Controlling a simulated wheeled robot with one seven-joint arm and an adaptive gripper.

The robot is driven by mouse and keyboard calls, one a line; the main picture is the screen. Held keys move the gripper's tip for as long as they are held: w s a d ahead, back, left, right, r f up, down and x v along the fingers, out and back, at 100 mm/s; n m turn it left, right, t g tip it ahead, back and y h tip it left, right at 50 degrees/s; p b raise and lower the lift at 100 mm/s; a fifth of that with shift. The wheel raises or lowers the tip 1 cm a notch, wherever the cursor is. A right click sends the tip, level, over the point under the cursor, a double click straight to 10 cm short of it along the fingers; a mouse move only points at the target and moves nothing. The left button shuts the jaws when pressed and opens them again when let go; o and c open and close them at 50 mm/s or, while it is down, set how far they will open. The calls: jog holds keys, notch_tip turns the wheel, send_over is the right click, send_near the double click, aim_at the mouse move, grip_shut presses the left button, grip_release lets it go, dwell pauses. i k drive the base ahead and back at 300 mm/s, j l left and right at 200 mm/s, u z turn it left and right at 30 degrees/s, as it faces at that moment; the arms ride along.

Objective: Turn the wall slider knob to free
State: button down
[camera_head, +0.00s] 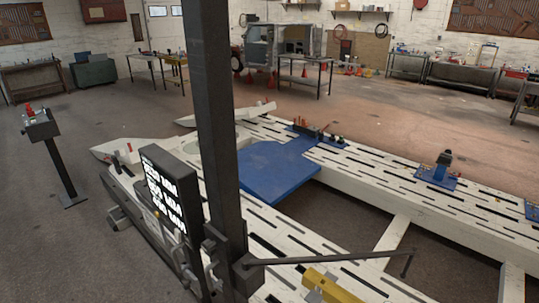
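I cannot make out a wall slider or its knob for certain. A dark upright post (212,110) stands in the middle of the head view, with small dark clamp-like fittings (215,242) low on it. A thin dark bar (330,257) reaches right from the post's foot and bends down at its end. Whether any of these fittings is the knob is too small to tell. My gripper is not in view.
A long white slotted bench (370,170) carries a blue plate (265,172) and blue-based fixtures (437,172). A black panel with white lettering (165,190) stands left of the post. A yellow piece (333,287) lies bottom centre. A pedestal box (40,125) stands on open floor at left.

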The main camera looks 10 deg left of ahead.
aim_at(208, 247)
jog(key=u, duration=1.3)
jog(key=i+j+z, duration=0.1)
jog(key=z, duration=0.2)
jog(key=i+j+z, duration=0.15)
jog(key=z, duration=0.2)
jog(key=i, duration=0.1)
